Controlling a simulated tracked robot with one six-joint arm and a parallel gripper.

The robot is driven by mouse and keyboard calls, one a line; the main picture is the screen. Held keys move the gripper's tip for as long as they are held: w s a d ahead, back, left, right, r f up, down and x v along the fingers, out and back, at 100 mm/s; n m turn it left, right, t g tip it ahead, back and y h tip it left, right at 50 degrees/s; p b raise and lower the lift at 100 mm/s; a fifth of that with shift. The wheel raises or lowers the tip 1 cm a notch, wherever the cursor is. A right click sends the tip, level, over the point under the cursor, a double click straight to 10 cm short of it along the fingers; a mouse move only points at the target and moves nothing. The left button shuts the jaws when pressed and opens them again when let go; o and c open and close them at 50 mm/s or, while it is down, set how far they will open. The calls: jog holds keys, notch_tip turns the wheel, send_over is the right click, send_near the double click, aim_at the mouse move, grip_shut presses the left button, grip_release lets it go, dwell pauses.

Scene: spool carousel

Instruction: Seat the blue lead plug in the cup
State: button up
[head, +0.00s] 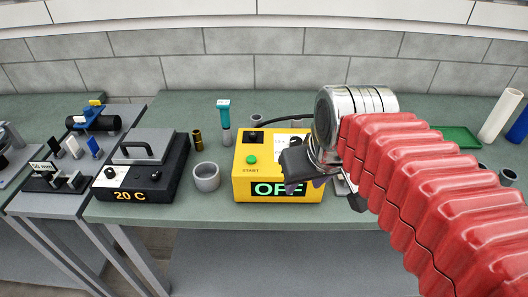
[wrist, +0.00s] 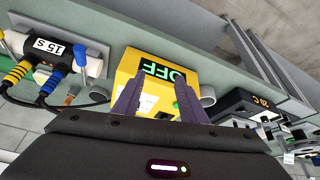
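The blue lead plug, a ribbed blue grip (wrist: 50,84), shows at the left of the wrist view beside a similar yellow one, against the black device marked 15 S. I cannot tell how it is held there. In the head view my red arm hides that area. A grey cup (head: 206,177) stands left of the yellow box; it also shows in the wrist view (wrist: 208,95). I cannot tell whether it is the task's cup. My gripper (head: 304,186) is above the yellow box; in the wrist view its two fingers (wrist: 158,98) are apart with nothing between them.
The yellow box (head: 250,185) reads OFF. A black hot plate marked 20 C (head: 140,180) stands to its left. A teal-topped tool (head: 224,115) stands behind. The black 15 S device (wrist: 50,48) is left in the wrist view.

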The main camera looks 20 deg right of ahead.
jog(key=s+a+f, duration=0.3)
jog(key=shift+s+a+f+t, duration=0.3)
jog(key=shift+s+a+f, duration=0.05)
jog(key=shift+s+a, duration=0.05)
